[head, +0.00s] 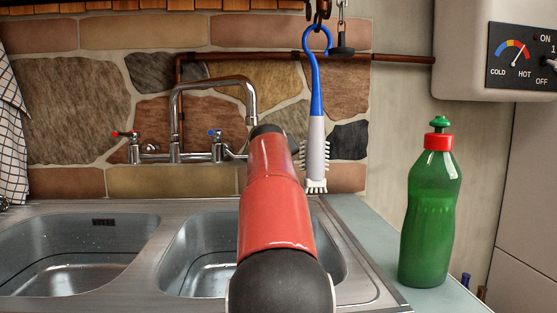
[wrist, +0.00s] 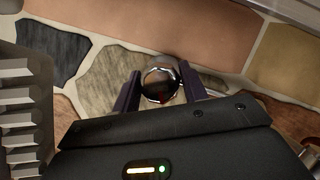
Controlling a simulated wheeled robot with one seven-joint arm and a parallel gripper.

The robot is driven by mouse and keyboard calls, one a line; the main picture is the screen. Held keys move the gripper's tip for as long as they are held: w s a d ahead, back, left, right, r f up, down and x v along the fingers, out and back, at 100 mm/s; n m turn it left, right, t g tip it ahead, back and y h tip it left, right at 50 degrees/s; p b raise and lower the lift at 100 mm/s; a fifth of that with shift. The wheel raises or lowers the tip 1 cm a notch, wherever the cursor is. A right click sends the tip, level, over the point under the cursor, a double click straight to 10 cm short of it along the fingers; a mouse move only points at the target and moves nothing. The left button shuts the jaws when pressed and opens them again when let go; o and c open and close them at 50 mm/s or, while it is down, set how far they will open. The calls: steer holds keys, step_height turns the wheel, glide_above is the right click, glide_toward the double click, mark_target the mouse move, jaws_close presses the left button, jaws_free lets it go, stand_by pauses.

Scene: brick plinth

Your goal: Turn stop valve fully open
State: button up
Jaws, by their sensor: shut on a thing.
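A round knob with a shiny faceted metal rim and dark face, which I take to be the stop valve (wrist: 160,83), stands out from the stone wall in the wrist view. A small red mark shows at its lower edge. My gripper (wrist: 157,86) has one dark finger on each side of the knob and is shut on it. In the head view my red arm reaches toward the wall right of the tap and hides both gripper and valve. How far the valve is turned cannot be told.
A blue-handled brush (head: 316,115) hangs close to the right of my arm. The mixer tap (head: 215,90) stands to the left, above the double sink (head: 155,245). A green bottle (head: 430,215) stands on the right worktop, below a water heater (head: 465,60).

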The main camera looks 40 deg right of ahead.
steer(key=o, duration=0.9)
steer(key=shift+o, duration=0.2)
